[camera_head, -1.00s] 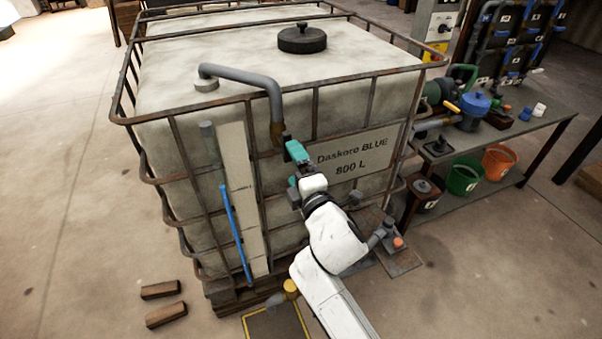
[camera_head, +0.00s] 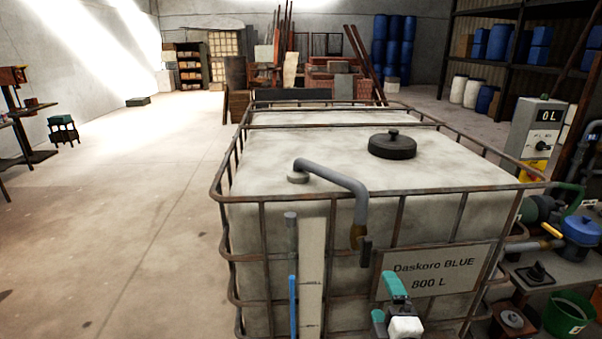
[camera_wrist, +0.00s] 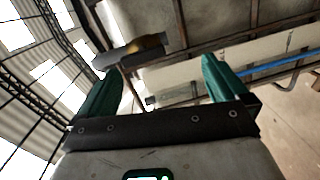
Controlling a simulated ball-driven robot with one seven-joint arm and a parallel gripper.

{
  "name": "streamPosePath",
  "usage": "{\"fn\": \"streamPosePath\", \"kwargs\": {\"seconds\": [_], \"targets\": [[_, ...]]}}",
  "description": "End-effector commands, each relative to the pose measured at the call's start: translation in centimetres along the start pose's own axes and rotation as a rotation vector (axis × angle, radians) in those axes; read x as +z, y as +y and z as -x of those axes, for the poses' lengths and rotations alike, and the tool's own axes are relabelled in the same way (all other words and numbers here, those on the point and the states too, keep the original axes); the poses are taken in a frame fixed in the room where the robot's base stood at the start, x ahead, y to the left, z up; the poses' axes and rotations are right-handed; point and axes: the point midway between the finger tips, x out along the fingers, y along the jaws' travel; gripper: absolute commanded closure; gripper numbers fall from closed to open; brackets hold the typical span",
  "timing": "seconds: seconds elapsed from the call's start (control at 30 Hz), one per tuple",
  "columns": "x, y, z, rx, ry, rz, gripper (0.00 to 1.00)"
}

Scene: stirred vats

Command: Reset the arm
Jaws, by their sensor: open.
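My gripper (camera_head: 386,302) shows at the bottom of the head view, in front of the caged vat (camera_head: 262,180) and its "Daskoro BLUE 800 L" sign (camera_head: 428,271). In the wrist view my gripper's two green fingers (camera_wrist: 160,88) stand wide apart with nothing between them. A grey bent pipe (camera_head: 335,178) runs from the vat's top and hangs down its front to a brown end with a dark outlet. In the wrist view the pipe end (camera_wrist: 135,50) is beyond the fingers, apart from them. Most of my arm is below the head view.
A black lid (camera_head: 392,146) sits on the vat. At the right are a control box (camera_head: 540,135), a blue-topped pump (camera_head: 581,231) and a green bucket (camera_head: 568,314). A blue gauge strip (camera_head: 293,307) is on the vat's front. The floor (camera_head: 120,230) at the left is clear.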

Motion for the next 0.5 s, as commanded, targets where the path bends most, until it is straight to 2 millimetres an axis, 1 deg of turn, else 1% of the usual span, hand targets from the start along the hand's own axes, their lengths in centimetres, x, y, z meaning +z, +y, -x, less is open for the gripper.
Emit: {"fn": "streamPosePath", "kwargs": {"seconds": [0.03,0.07,0.1,0.17,0.2,0.27,0.3,0.37,0.4,0.47,0.5], "targets": [[1.2,-1.8,1.0,-0.06,-0.04,-0.079,0.0],[2.0,-2.9,1.8,-0.102,-0.071,-0.139,0.0],[3.1,-4.6,2.9,-0.165,-0.118,-0.227,0.0],[4.8,-7.4,5.1,-0.265,-0.198,-0.366,0.0],[5.8,-9.2,6.8,-0.33,-0.254,-0.457,0.0],[7.2,-11.7,9.5,-0.426,-0.343,-0.586,0.0],[7.9,-13.4,11.5,-0.489,-0.406,-0.667,0.0],[8.8,-15.6,14.6,-0.579,-0.504,-0.783,0.0],[9.3,-16.9,16.8,-0.637,-0.572,-0.855,0.0],[10.0,-18.6,20.2,-0.719,-0.679,-0.949,0.0],[10.3,-19.4,22.4,-0.768,-0.747,-1.003,0.0]]}}
